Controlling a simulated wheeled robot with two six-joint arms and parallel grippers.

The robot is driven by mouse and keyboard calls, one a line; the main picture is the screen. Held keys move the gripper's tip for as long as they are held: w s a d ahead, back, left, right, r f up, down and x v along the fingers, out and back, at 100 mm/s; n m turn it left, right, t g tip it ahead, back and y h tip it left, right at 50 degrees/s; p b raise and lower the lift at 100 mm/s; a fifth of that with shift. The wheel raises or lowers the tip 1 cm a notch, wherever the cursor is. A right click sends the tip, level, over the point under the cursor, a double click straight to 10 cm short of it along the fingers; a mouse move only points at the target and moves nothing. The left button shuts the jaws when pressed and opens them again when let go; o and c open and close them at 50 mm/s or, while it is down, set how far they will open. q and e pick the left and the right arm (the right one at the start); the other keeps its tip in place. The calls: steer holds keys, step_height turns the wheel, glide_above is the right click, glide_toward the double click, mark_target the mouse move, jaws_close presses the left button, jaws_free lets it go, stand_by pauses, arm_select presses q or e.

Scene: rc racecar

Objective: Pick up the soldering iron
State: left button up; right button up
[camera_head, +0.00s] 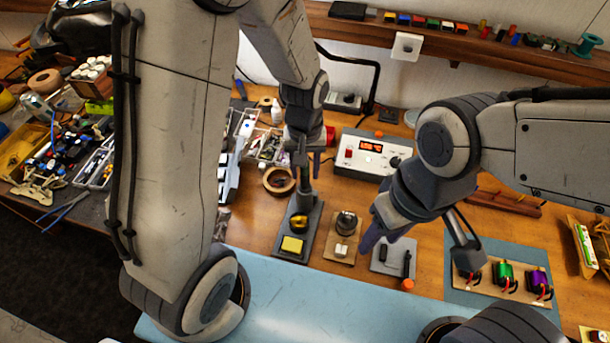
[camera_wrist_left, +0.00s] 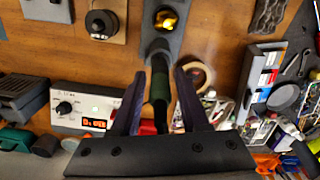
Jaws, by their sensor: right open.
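The soldering iron (camera_wrist_left: 159,82) has a dark green and black handle. It stands in its holder, a dark stand (camera_head: 286,255) with a yellow sponge (camera_head: 292,245) at its front. My left gripper (camera_head: 304,160) is above the stand at the iron's upper end. In the left wrist view, its two fingers (camera_wrist_left: 159,72) are spread on either side of the handle, with a gap on both sides. The iron's tip is hidden in the holder. My right gripper (camera_head: 420,255) is open and empty, over the table to the right.
A soldering station (camera_head: 366,158) with a red display is behind. Motors sit on a blue mat (camera_head: 520,255).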

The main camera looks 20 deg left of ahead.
arm_select(q)
jaws_close()
step_height(320, 180, up, 18)
steer(key=b, duration=0.1)
steer(key=shift+b, duration=0.4)
stand_by(0.3)
